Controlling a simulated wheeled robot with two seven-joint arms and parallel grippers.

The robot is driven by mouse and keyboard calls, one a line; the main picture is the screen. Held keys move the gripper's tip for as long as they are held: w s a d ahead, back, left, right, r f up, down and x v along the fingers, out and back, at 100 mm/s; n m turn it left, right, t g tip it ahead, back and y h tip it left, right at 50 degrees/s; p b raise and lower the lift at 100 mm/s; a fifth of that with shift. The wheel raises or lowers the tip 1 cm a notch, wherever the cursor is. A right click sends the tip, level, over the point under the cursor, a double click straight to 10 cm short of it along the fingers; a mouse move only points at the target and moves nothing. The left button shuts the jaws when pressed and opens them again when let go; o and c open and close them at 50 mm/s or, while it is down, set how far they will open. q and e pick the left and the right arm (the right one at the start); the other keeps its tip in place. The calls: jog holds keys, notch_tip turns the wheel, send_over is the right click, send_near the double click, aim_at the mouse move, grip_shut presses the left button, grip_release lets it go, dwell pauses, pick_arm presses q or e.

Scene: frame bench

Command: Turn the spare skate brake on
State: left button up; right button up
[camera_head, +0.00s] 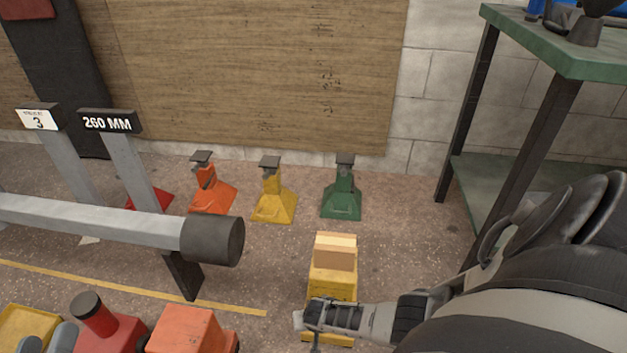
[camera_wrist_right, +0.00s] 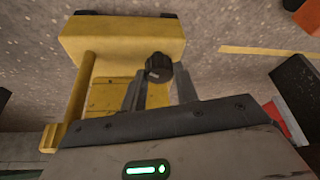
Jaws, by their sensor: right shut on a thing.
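The yellow skate (camera_head: 333,284), with a wooden block (camera_head: 335,250) on its top, stands on the floor at the lower middle of the head view. It fills the upper left of the right wrist view (camera_wrist_right: 125,38). My right gripper (camera_head: 308,318), on the arm from the right, is at the skate's near end. In the right wrist view its fingers (camera_wrist_right: 158,82) are closed around a dark ribbed brake knob (camera_wrist_right: 158,67). In the head view the gripper hides this knob. I cannot tell the brake's setting. My left gripper does not show.
A grey beam with a black end (camera_head: 213,240) juts in from the left. Orange (camera_head: 211,192), yellow (camera_head: 274,200) and green (camera_head: 342,197) stands line the back. A green bench (camera_head: 562,50) stands at the right.

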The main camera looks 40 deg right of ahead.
jog(key=shift+d+n, duration=0.1)
jog(key=shift+n, duration=0.2)
jog(key=o, duration=1)
